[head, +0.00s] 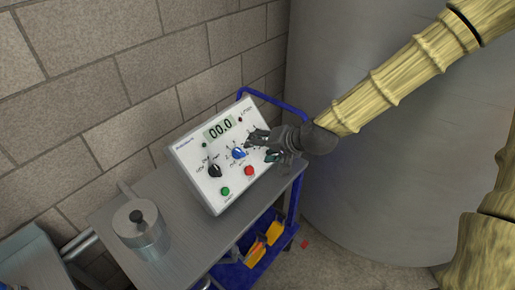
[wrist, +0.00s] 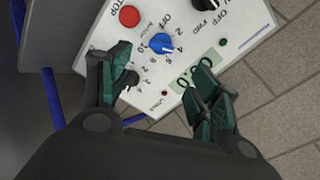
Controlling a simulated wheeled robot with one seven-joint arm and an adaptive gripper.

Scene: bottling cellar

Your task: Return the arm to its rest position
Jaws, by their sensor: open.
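My arm reaches in from the right in the head view. My gripper (head: 262,146) is over the right part of the white control panel (head: 208,190), near the blue knob (head: 239,153). In the wrist view my gripper (wrist: 162,66) is open, with its green-padded fingers apart and nothing between them. The blue knob (wrist: 162,43) shows just beyond the fingertips, and I see no contact with it. The fingers and wrist hide part of the panel's right side in the head view.
The panel stands tilted on a grey-topped cart (head: 178,245) with a blue rail (head: 275,101). A lidded metal pot (head: 140,232) stands on the cart's left. Yellow bins (head: 256,252) are below. A large grey tank (head: 385,150) stands behind my arm; a brick wall (head: 85,85) is behind.

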